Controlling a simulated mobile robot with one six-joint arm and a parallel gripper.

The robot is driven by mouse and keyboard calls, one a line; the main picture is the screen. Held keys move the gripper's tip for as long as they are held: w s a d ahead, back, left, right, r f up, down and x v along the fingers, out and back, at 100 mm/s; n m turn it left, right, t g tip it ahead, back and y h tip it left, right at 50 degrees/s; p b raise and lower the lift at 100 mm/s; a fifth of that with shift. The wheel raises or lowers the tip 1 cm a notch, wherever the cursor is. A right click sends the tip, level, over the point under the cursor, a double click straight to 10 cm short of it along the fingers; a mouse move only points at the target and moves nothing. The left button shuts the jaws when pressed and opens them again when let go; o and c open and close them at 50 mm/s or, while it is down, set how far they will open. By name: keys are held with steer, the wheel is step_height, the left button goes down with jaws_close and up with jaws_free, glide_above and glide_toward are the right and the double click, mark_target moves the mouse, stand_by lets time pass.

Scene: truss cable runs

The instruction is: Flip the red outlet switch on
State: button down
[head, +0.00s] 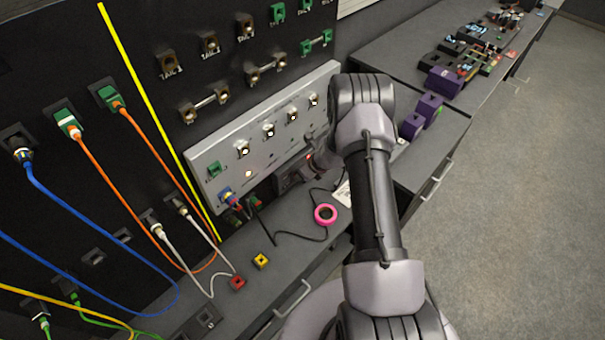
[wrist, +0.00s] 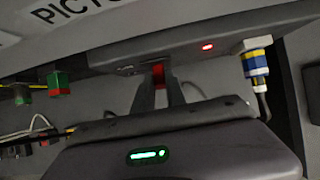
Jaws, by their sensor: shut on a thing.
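The red outlet switch (wrist: 158,77) shows in the wrist view on the underside of a dark outlet box (wrist: 225,35). My gripper (wrist: 158,84) has its two narrow dark fingers closed around it, one on each side. Part of the switch is hidden by the fingers, and I cannot tell which way it is tipped. A red light (wrist: 207,46) glows on the box to the right of the fingers. In the head view, my gripper (head: 318,152) is by the lower right of the grey panel. My arm hides most of the fingers, and the switch cannot be made out there.
A blue, white and yellow connector (wrist: 256,68) stands close right of my gripper. Green and red connectors (wrist: 58,84) are at left. The grey panel (head: 225,140) is just above. A pink ring (head: 325,214) and black cable lie on the counter (head: 290,262).

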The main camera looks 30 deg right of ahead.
steer(key=c, duration=1.4)
jaws_free()
steer(key=shift+o, duration=0.2)
steer(key=p+v, duration=0.2)
steer(key=v, duration=1.5)
steer(key=shift+s+r, duration=0.15)
